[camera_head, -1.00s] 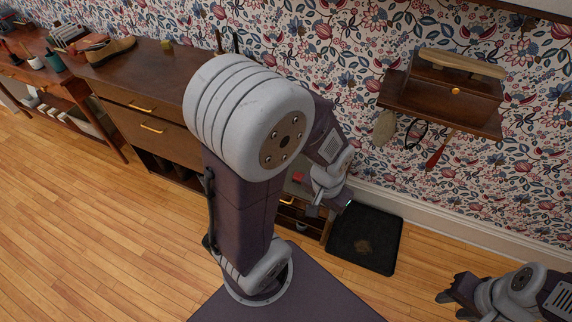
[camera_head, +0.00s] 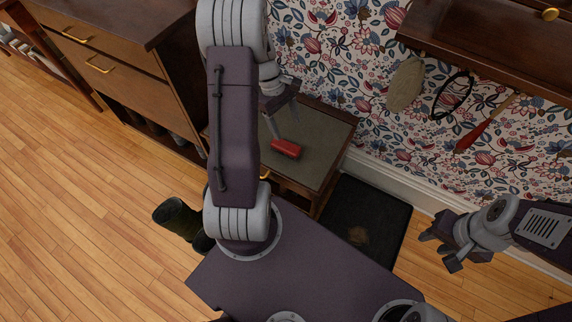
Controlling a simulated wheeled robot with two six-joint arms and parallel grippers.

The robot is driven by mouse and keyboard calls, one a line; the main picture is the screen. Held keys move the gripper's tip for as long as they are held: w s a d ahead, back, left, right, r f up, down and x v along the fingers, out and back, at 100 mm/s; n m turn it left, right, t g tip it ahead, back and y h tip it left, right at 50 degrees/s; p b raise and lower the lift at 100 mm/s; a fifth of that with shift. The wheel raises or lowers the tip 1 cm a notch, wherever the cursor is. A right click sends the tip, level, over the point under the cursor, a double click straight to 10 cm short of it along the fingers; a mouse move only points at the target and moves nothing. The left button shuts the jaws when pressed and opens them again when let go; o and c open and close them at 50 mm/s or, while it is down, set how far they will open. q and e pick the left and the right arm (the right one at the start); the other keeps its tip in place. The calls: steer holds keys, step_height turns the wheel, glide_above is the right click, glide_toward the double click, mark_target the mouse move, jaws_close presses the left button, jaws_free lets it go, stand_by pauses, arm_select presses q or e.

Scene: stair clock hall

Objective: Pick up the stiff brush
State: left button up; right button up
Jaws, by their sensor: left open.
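A small red block-shaped object (camera_head: 285,148), which looks like the stiff brush, lies on the grey-green top of a low wooden bench (camera_head: 325,135). Its bristles cannot be made out. My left gripper (camera_head: 283,108) is open and empty, above and just behind the red object in the picture, apart from it as far as I can tell. My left arm hides the bench's left part. My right gripper (camera_head: 438,251) is open and empty at the right, over the floor beside the dark mat.
A wooden cabinet (camera_head: 120,75) stands left of the bench. A dark mat (camera_head: 365,215) lies right of it. Dark green boots (camera_head: 178,218) stand on the floor at left. A wall shelf (camera_head: 490,50) has an oval beige item (camera_head: 405,85), a black loop (camera_head: 453,95) and a red-handled tool (camera_head: 485,125) hanging below.

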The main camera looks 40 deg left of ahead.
mark_target(285, 145)
arm_select(q)
steer(key=a+f+n, duration=0.1)
steer(key=f, duration=0.1)
steer(key=a+f+n+b, duration=0.1)
steer(key=f, duration=0.1)
steer(key=a+f+b, duration=0.1)
steer(key=f, duration=0.1)
steer(key=shift+w+a+n+h, duration=0.2)
steer(key=shift+w+n+h, duration=0.15)
steer(key=shift+n+h, duration=0.05)
steer(key=shift+w+a+t, duration=0.1)
steer(key=shift+a+t, duration=0.1)
steer(key=shift+t, duration=0.1)
steer(key=shift+r, duration=0.1)
steer(key=shift+d+f, duration=0.15)
steer(key=shift+f, duration=0.15)
steer(key=b+x, duration=0.2)
steer(key=x, duration=0.1)
steer(key=shift+f, duration=0.15)
steer(key=b+x, duration=0.3)
steer(key=x, duration=0.2)
steer(key=shift+f, duration=0.15)
arm_select(e)
step_height(285, 145, down, 10)
arm_select(q)
steer(key=shift+f, duration=0.1)
arm_select(e)
steer(key=shift+w+r, duration=0.1)
steer(key=shift+r, duration=0.15)
